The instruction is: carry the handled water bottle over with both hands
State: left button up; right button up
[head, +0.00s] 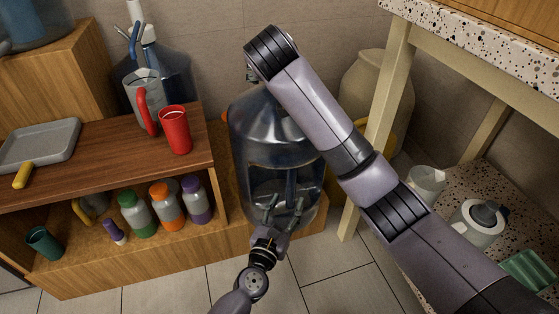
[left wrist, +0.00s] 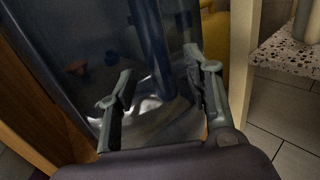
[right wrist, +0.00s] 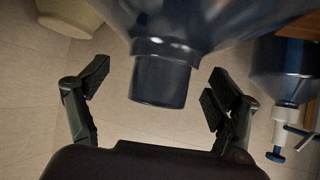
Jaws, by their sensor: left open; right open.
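The large clear blue water bottle (head: 262,135) stands upright on low wood in the middle of the head view. My left gripper (head: 276,212) is open at the bottle's lower front. In the left wrist view its fingers (left wrist: 160,68) spread before the bluish bottle wall (left wrist: 75,35), with a dark blue upright bar (left wrist: 152,45), perhaps the handle, between them. My right arm crosses over the bottle's top right, and its gripper is mostly hidden in the head view. In the right wrist view the right gripper (right wrist: 160,75) is open, with the bottle's neck (right wrist: 160,82) between its spread fingers, apart from both.
A second bottle with a pump (head: 180,75) stands behind the wooden shelf (head: 100,140). The shelf holds a red cup (head: 175,130), a grey pitcher (head: 142,95) and several small bottles below. A beige jar (head: 375,80) and a table leg (head: 385,105) stand close at right.

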aim_at(289, 200)
pick_arm(q)
jog(key=shift+x, duration=1.9)
pick_arm(e)
jog(key=shift+x, duration=1.85)
